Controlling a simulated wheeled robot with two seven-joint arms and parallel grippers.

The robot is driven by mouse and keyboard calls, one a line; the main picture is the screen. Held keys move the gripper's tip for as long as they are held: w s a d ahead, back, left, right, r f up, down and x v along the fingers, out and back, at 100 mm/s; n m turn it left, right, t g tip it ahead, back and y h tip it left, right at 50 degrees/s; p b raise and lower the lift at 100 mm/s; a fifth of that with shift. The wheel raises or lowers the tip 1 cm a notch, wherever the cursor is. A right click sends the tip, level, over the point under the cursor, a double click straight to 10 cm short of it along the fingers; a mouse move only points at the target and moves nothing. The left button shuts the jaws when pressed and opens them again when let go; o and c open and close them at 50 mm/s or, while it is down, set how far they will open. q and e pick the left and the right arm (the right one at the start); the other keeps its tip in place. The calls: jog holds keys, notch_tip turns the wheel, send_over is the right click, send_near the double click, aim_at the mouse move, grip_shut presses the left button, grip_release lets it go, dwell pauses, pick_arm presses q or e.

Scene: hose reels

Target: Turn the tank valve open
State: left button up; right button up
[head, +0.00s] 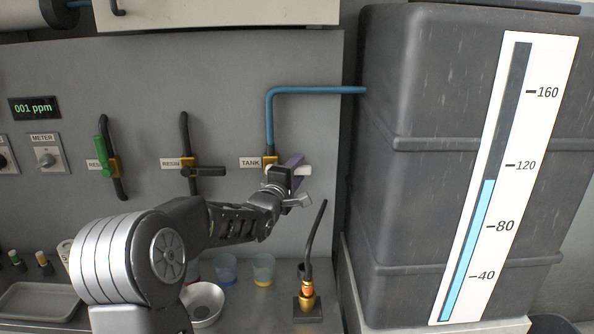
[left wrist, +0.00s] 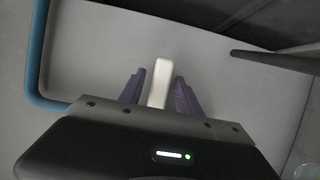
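The tank valve has a brass body (head: 271,160) on the grey panel, right of its TANK label (head: 250,162), below a blue pipe. Its pale handle (head: 303,170) sticks out to the right, partly hidden by my left gripper (head: 294,164). In the left wrist view the pale handle (left wrist: 160,82) lies between the purple fingers of my left gripper (left wrist: 160,92). Narrow gaps show on both sides of the handle, so the fingers look open around it. My right gripper is not in view.
Two RESIN valves, one with a green handle (head: 102,150) and one with a dark handle (head: 208,171), sit to the left. A large dark tank (head: 415,180) with a level gauge (head: 490,215) stands close right. Cups, a bowl (head: 203,303) and a brass fitting (head: 307,297) stand below.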

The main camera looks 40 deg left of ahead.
pick_arm(q)
grip_shut()
dwell(1.2)
